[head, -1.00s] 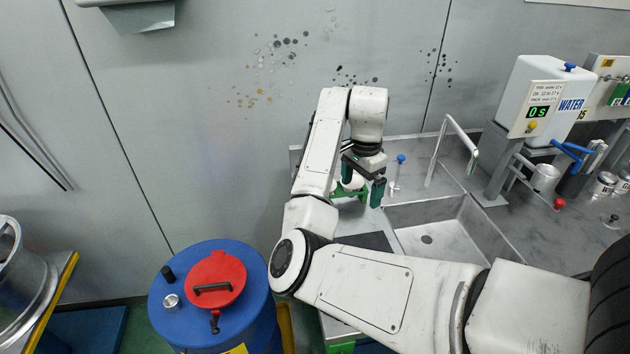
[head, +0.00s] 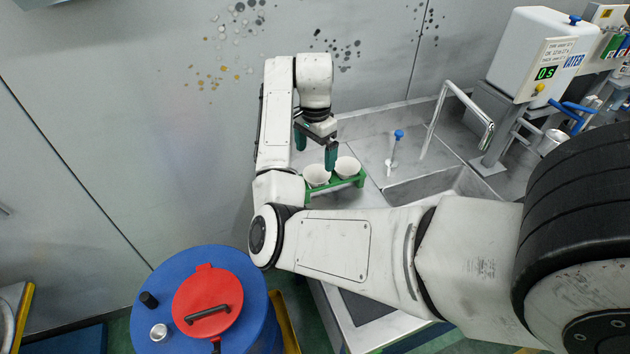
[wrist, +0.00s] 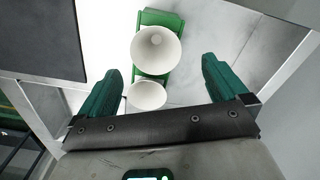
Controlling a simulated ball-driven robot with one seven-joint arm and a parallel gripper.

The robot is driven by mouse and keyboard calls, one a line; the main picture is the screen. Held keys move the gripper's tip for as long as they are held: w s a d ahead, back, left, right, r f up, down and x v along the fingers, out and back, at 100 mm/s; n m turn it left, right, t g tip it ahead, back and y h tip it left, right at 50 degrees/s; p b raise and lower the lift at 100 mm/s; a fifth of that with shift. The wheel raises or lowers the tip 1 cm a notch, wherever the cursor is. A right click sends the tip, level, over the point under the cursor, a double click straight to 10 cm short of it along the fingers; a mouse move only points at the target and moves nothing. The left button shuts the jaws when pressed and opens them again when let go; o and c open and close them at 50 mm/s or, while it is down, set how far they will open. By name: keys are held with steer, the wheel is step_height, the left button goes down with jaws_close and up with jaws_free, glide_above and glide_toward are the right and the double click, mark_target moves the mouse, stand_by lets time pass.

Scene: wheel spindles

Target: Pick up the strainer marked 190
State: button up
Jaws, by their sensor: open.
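Two white cup-shaped strainers sit side by side in a green rack (head: 350,183) on the steel counter, the left one (head: 316,177) and the right one (head: 346,166) in the head view. The wrist view shows a larger-looking white cup (wrist: 157,50) and a smaller-looking one (wrist: 146,96) in the green rack (wrist: 160,18). I cannot read the mark 190 on either. My gripper (head: 316,158) points down just above the rack, open and empty. In the wrist view both cups lie between the two green fingers of my gripper (wrist: 162,70), and no contact shows.
A sink (head: 440,188), a blue-topped peg (head: 398,135) and a bent tap (head: 462,100) are right of the rack. A white water tank (head: 535,55) stands farther right. A blue drum with a red lid (head: 208,303) stands front left. The wall is close behind my arm.

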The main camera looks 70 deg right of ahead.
mark_target(317, 169)
steer(key=shift+s+a+f+p, duration=0.1)
steer(key=shift+s+f+p, duration=0.1)
steer(key=shift+f, duration=1.35)
steer(key=shift+s+a+f+p, duration=0.1)
steer(key=shift+f+p, duration=0.05)
steer(key=shift+f, duration=1.4)
steer(key=c, duration=1.1)
steer(key=shift+r, duration=0.15)
